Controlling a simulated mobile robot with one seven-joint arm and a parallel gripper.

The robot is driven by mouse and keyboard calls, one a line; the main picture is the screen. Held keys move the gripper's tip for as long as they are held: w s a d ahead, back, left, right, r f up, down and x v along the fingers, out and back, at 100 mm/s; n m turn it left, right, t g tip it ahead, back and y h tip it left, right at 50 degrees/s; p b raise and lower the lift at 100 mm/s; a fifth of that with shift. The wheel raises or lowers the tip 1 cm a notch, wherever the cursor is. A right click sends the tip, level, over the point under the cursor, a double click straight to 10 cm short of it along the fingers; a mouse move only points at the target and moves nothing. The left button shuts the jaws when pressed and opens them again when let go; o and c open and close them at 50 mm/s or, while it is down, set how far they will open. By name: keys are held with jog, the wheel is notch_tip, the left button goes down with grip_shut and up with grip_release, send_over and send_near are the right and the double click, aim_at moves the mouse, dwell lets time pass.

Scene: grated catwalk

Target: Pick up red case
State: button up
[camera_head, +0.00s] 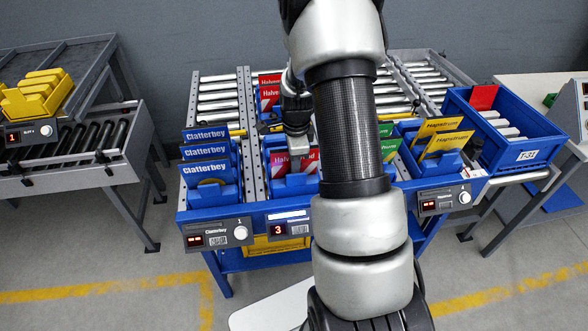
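Red cases with white lettering stand in a middle lane of the blue rack. The front red case (311,158) is partly hidden behind my arm and gripper. Two more red cases (269,92) stand further back in that lane. My gripper (295,163) points down at the front red case, at its left part. My own arm links cover much of the lane, and the fingertips are too small to tell whether they touch or hold the case. Another red piece (483,97) stands upright in the blue tote (515,155) at the right.
Blue Clatterbey cases (208,152) stand in the left lane, green cases (388,147) and yellow Hapstrum cases (440,142) to the right. Lane displays line the rack's front edge (262,222). A roller conveyor (75,140) with yellow bins stands left; a table is at right.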

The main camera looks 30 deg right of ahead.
grip_shut()
jog(key=shift+r, duration=0.1)
